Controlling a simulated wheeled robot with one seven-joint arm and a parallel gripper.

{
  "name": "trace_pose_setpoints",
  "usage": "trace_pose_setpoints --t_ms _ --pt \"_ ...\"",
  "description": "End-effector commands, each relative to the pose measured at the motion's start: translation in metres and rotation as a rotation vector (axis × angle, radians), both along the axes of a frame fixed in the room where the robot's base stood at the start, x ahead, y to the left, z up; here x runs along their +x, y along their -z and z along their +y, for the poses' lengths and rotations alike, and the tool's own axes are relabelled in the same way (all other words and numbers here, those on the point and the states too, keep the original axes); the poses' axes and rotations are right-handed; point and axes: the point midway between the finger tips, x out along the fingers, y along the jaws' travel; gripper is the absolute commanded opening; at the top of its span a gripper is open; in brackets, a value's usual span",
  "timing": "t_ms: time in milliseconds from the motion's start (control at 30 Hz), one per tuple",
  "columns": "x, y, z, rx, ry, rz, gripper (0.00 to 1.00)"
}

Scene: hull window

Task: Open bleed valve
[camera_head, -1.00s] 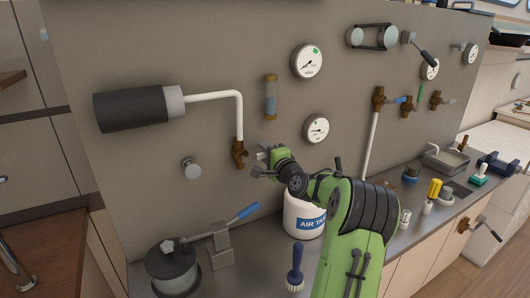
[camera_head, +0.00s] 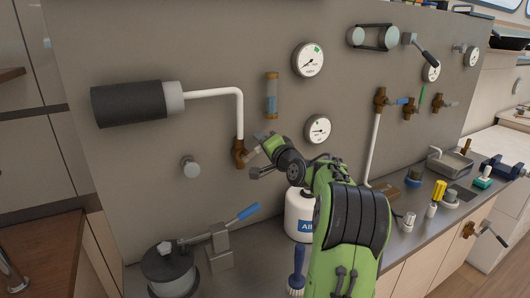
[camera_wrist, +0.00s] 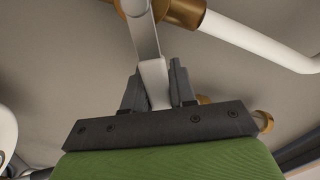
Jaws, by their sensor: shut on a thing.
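A brass valve (camera_head: 240,152) sits on the wall panel at the lower end of a white pipe (camera_head: 241,115). The brass body also shows at the top of the wrist view (camera_wrist: 132,8). Its pale metal lever (camera_wrist: 152,75) runs down from the brass body to between my fingers. My gripper (camera_wrist: 156,85) is shut on the lever, with one dark finger on each side. In the head view my gripper (camera_head: 259,154) is just right of the valve body, and its fingers partly hide the lever.
A dark cylinder (camera_head: 130,104) feeds the white pipe on the left. A white air tank (camera_head: 298,212) stands under my arm. A pot (camera_head: 170,268) and a blue-handled lever (camera_head: 242,212) are below left. Gauges (camera_head: 317,130) and other brass valves (camera_head: 381,100) are on the right.

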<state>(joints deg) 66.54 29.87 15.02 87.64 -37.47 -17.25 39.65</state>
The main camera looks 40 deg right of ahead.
Motion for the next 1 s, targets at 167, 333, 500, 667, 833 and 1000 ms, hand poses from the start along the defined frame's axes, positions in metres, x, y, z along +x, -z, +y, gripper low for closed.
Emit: trace_pose_setpoints --t_ms 167,333,500,667,833,1000 --pt "0.002 -0.007 0.007 -0.161 -0.001 0.052 0.00" --pt "0.005 -0.015 0.015 -0.315 0.000 0.099 0.00" --pt "0.008 -0.022 0.024 -0.469 -0.001 0.148 0.00" --pt "0.010 -0.028 0.033 -0.612 -0.001 0.194 0.00" --pt "0.014 -0.031 0.042 -0.753 -0.001 0.240 0.00" --pt "0.016 -0.033 0.050 -0.869 -0.002 0.278 0.00"
